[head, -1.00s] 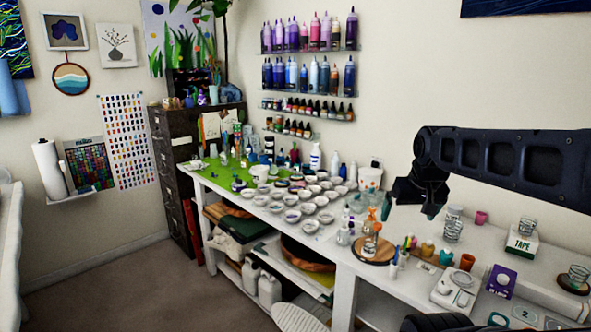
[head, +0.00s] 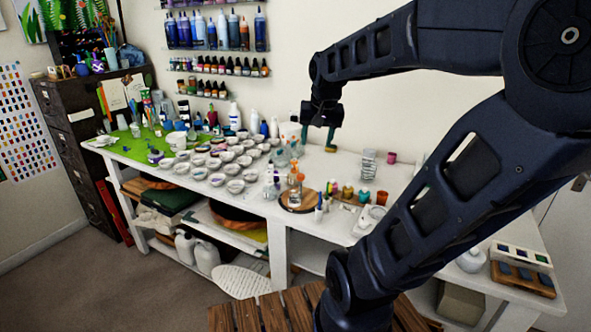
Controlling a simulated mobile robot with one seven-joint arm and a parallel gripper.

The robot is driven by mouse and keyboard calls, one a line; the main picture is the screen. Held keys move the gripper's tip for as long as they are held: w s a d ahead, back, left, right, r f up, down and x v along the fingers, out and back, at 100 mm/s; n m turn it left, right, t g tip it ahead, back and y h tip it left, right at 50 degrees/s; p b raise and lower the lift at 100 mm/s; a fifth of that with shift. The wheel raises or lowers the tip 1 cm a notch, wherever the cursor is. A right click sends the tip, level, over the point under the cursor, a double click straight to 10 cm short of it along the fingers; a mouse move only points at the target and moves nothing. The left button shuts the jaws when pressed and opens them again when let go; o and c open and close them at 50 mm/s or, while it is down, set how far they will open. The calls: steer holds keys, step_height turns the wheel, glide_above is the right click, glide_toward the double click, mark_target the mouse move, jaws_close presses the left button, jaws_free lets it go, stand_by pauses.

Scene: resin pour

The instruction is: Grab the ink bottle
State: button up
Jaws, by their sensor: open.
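I cannot tell for sure which bottle is the ink bottle. Small dark bottles with coloured labels (head: 218,67) stand in a row on a narrow wall shelf, and a second row of small bottles (head: 202,89) stands below it. Larger blue and purple squeeze bottles (head: 212,32) stand on the shelf above. My gripper (head: 319,140) is open and empty, its fingers pointing down in front of the wall, above the back of the white table (head: 345,165). It is to the right of the shelves, apart from all these bottles.
Many small white cups (head: 235,186) crowd the middle of the table. A round wooden board (head: 295,206) bears small containers near the front edge. A clear stack of cups (head: 368,163) and a pink cup (head: 392,157) stand right of my gripper. A wooden slatted surface (head: 285,310) is in front.

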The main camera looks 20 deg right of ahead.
steer(key=w+d+f+m+g, duration=0.15)
steer(key=w+m, duration=0.25)
steer(key=w, duration=0.7)
steer(key=w+d+f+m+g, duration=0.1)
steer(key=w+f+m, duration=0.25)
steer(key=w, duration=0.85)
steer(key=w+d+f+m, duration=0.1)
steer(key=w+f+m, duration=0.1)
steer(key=w+f, duration=0.3)
steer(key=w+d+f+m+g+h, duration=0.1)
steer(key=w+f+m, duration=0.2)
steer(key=w+f, duration=0.2)
steer(key=w+f+m, duration=0.3)
steer(key=w+f, duration=0.3)
steer(key=w, duration=0.2)
steer(key=shift+w+d+f+h, duration=0.1)
steer(key=shift+w+d+h, duration=0.3)
steer(key=f, duration=0.3)
steer(key=d+f, duration=0.1)
steer(key=f, duration=0.6)
steer(key=shift+d+f, duration=0.15)
steer(key=shift+f, duration=0.05)
steer(key=c, duration=1)
